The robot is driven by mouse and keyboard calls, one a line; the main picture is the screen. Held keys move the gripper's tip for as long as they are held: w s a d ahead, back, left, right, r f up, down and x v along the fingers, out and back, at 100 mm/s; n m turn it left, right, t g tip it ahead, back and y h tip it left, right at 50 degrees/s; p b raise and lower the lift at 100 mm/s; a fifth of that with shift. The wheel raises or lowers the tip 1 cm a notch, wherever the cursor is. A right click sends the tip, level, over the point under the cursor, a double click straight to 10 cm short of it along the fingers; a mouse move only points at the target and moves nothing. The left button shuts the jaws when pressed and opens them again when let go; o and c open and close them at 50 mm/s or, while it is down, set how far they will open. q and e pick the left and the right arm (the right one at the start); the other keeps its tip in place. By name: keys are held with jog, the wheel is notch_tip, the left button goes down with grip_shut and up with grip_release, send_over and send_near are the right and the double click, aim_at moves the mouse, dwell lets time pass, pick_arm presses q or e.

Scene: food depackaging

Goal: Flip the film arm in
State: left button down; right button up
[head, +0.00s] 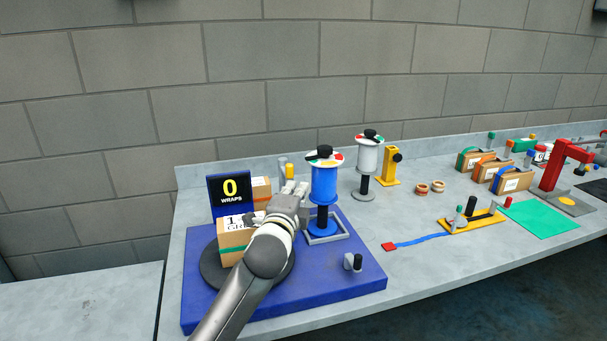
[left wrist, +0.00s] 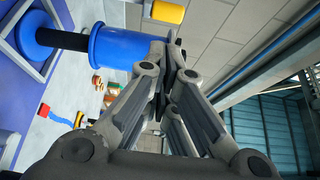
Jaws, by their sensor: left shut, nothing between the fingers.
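A blue film roll (head: 323,186) stands upright on a black post on the blue base plate (head: 350,280). A small yellow cylinder (head: 289,171) shows just behind my left gripper; I cannot tell for sure whether it belongs to the film arm. My left gripper (head: 297,189) is shut and empty, just left of the roll. In the left wrist view its closed fingers (left wrist: 168,75) are beside the blue roll (left wrist: 125,46), with the yellow cylinder (left wrist: 168,12) above. Whether they touch the roll is unclear. My right gripper is not in view.
A cardboard box (head: 233,240) sits on a dark turntable (head: 212,270), partly behind my arm. A display (head: 230,194) reads 0 wraps. A white roll (head: 367,157) and a yellow stand (head: 391,166) are behind. A green mat (head: 540,218) lies at right.

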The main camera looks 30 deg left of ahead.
pick_arm(q)
jog(key=p+x, duration=0.2)
jog(key=x, duration=0.6)
jog(key=shift+a, duration=0.1)
dwell(0.3)
